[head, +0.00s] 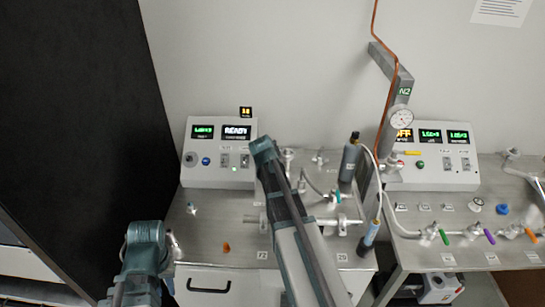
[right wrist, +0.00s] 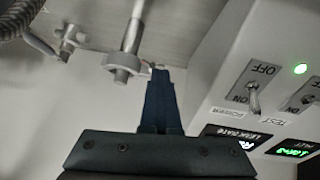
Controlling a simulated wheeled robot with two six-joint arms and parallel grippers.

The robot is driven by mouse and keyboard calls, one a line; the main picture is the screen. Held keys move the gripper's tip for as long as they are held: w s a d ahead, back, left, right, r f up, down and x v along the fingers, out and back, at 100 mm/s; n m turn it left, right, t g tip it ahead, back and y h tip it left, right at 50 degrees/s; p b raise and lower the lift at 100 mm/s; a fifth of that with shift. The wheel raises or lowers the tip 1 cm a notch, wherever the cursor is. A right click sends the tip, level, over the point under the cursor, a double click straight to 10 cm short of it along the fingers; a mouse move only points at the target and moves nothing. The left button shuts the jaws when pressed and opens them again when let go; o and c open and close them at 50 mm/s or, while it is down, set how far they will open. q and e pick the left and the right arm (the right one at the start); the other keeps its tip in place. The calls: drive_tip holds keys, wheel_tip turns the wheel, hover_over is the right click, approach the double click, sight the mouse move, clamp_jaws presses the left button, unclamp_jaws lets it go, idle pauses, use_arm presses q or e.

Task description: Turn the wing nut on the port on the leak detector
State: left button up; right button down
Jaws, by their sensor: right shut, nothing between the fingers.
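The leak detector (head: 206,174) is the white box with lit displays at the back left of the left bench in the head view. Its switch panel (right wrist: 262,88) fills the right of the right wrist view. There, a metal port with a clamp ring (right wrist: 123,64) hangs in the upper middle, and a small wing nut (right wrist: 146,68) seems to be at its right side. My right gripper (right wrist: 158,72) is shut and empty, its tips close to the wing nut; contact is unclear. In the head view my right arm hides this spot. My left gripper (head: 146,242) is low at the left, its fingers unclear.
A metal pipe line with valves (head: 345,221) runs across the left bench, and a dark cylinder (head: 350,160) stands behind it. A second control box (head: 432,158) and several coloured-handled valves are on the right bench. A dark partition (head: 75,100) borders the left side.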

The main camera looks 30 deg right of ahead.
drive_tip(key=shift+w+a+f+n+g+h+b, duration=0.2)
drive_tip(key=shift+n+g+h+b, duration=0.15)
drive_tip(key=shift+h+b, duration=0.2)
drive_tip(key=shift+w+a+f+n+g+h+b, duration=0.1)
drive_tip(key=shift+a+f+n+g+h+b, duration=0.15)
drive_tip(key=shift+n+h+b, duration=0.3)
drive_tip(key=shift+w+a+f+n+g+h+b, duration=0.15)
drive_tip(key=shift+n+h+b, duration=0.1)
drive_tip(key=shift+h+b, duration=0.3)
drive_tip(key=shift+s+f+n+g+h+b, duration=0.1)
drive_tip(key=shift+n+g+h+b, duration=0.15)
drive_tip(key=shift+h+b, duration=0.3)
drive_tip(key=shift+w+a+f+n+g+h+b, duration=0.1)
drive_tip(key=shift+n+h+b, duration=0.25)
drive_tip(key=shift+b, duration=0.35)
idle(1.1)
drive_tip(key=shift+a+f+b, duration=0.1)
drive_tip(key=shift+f+b, duration=0.2)
idle(2.4)
